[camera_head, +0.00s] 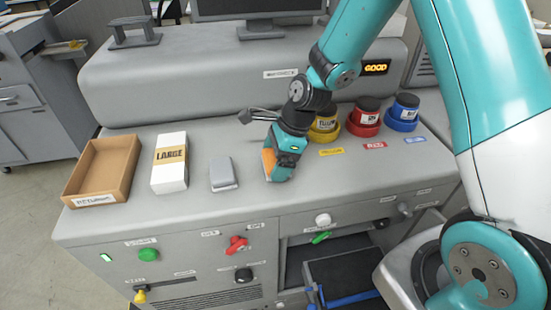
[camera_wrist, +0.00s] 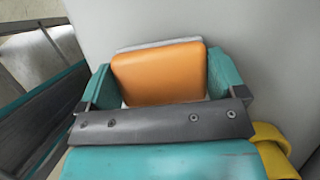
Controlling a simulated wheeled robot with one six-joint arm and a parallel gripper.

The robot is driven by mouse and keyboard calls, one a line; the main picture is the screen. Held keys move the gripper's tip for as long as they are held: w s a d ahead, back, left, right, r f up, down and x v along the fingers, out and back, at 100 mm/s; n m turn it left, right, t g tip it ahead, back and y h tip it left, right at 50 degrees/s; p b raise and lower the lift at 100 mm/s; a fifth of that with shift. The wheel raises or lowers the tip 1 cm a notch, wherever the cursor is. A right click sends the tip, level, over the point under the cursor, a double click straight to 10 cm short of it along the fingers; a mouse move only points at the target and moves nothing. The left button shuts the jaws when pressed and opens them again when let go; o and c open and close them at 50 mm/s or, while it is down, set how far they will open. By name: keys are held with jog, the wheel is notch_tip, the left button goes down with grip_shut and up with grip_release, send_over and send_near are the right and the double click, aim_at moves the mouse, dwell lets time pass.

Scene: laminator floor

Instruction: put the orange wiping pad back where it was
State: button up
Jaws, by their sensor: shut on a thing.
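The orange wiping pad (camera_wrist: 160,72) is between the two teal fingers of my gripper (camera_wrist: 158,85) in the wrist view. A pale grey edge shows just beyond the pad. In the head view the pad (camera_head: 268,160) shows as an orange strip at the left side of my gripper (camera_head: 272,172). My gripper is low over the grey machine top, to the right of a small grey block (camera_head: 223,174). I cannot tell whether the pad touches the surface.
An open brown tray (camera_head: 128,172) and a white box marked LARGE (camera_head: 170,172) stand left. Yellow (camera_head: 325,127), red (camera_head: 364,122) and blue (camera_head: 402,115) pots stand right of my gripper. Knobs line the front panel.

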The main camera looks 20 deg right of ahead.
jog(key=shift+f, duration=0.55)
jog(key=shift+f, duration=0.1)
jog(key=o, duration=0.5)
jog(key=shift+o, duration=0.2)
jog(key=w+b+v, duration=0.1)
jog(key=b+v, duration=0.2)
jog(key=v, duration=0.9)
jog(key=s+a+r+n, duration=0.2)
jog(key=s+a+n, duration=0.1)
jog(key=s+n, duration=0.4)
jog(key=s+a+r+n, duration=0.2)
jog(key=s+a+n, duration=0.1)
jog(key=s+n, duration=0.5)
jog(key=s+a+r+n, duration=0.3)
jog(key=s+n, duration=0.4)
jog(key=n, duration=0.5)
jog(key=shift+g, duration=0.4)
